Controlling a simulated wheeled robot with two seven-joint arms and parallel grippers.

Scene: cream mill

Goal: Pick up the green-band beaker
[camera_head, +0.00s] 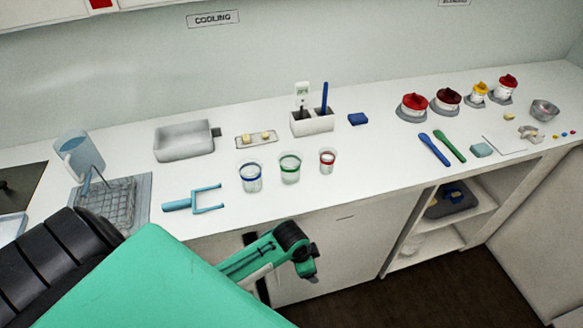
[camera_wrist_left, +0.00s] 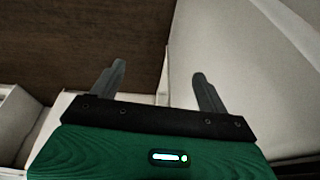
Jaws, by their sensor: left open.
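That view shows floor and pale cabinet surfaces, no beaker. My right gripper is not in view.
A light-blue forked tool (camera_head: 193,200) lies left of the beakers. Behind them are a small tray (camera_head: 243,141) with pale pieces and a white holder (camera_head: 312,126). A blue spatula (camera_head: 434,149) and red-lidded jars (camera_head: 412,106) are to the right. Counter around the beakers is mostly clear.

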